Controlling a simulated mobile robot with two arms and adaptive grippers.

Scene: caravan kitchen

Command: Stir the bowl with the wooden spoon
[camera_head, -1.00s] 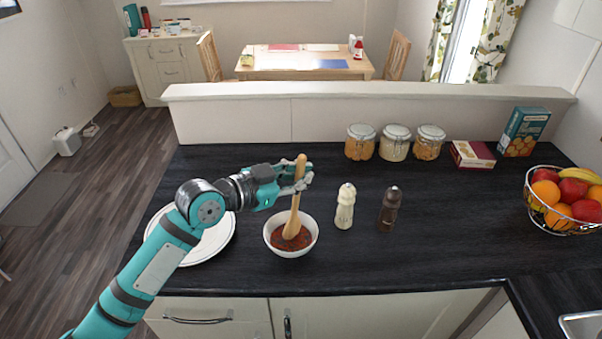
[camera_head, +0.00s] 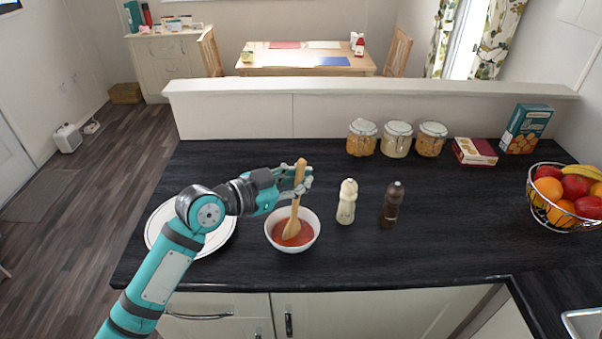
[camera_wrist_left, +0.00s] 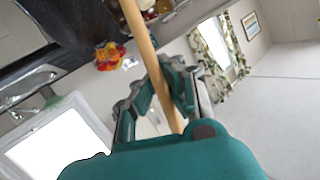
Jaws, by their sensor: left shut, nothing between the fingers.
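The wooden spoon (camera_head: 294,218) stands tilted in the white bowl (camera_head: 292,250), its head in smooth orange-red contents and its handle leaning slightly right at the top. My left gripper (camera_head: 300,180) is at the upper handle, above the bowl, with its fingers shut. In the left wrist view the handle (camera_wrist_left: 147,55) runs along the finger area of my left gripper (camera_wrist_left: 160,92); how closely they touch is hard to tell. My right gripper is in no view.
A white plate (camera_head: 160,237) lies left of the bowl, partly under my left arm. A cream shaker (camera_head: 347,202) and a dark mill (camera_head: 391,206) stand right of the bowl. Jars, boxes and a fruit basket (camera_head: 534,205) are farther off.

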